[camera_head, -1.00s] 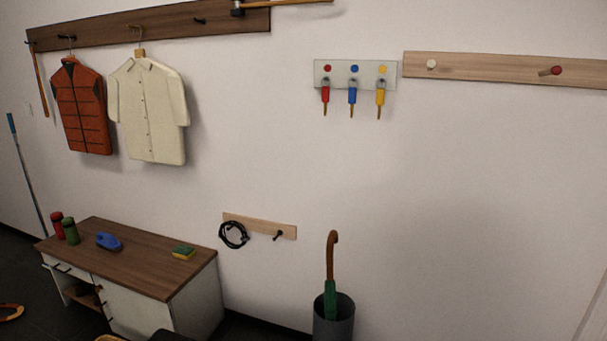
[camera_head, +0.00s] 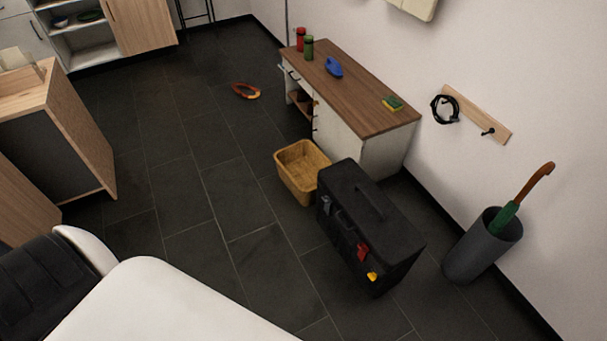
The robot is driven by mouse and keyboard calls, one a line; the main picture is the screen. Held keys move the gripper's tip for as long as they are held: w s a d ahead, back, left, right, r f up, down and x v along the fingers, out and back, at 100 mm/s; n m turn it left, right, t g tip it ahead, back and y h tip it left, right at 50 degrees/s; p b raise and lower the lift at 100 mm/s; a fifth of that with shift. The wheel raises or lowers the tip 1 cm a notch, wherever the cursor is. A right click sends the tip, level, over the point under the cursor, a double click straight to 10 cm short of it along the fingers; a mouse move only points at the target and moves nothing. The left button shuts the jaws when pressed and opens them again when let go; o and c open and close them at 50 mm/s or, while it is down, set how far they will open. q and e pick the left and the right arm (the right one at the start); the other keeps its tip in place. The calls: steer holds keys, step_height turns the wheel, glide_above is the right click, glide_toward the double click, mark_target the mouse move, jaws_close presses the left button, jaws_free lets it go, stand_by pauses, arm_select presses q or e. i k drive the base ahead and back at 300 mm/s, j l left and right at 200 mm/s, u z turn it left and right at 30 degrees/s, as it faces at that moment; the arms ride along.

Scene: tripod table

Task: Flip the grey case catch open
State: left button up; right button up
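A large black case (camera_head: 372,215) with a handle on top stands on the dark tiled floor, right of centre. Its near-left face carries a grey catch (camera_head: 326,203) at the far end, a red catch (camera_head: 363,251) near the close end and a small yellow part (camera_head: 372,276) at the close corner. The grey catch is small here, and I cannot tell whether it is open or shut. Neither of my grippers is in view.
A wicker basket (camera_head: 301,171) sits just behind the case, before a wooden-topped cabinet (camera_head: 365,95). An umbrella bin (camera_head: 481,247) stands right of the case by the wall. A white surface (camera_head: 165,305) fills the front left. The tiled floor left of the case is clear.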

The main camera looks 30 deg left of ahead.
mark_target(328, 202)
steer(key=u, duration=0.75)
steer(key=i+j, duration=0.3)
steer(key=z, duration=0.05)
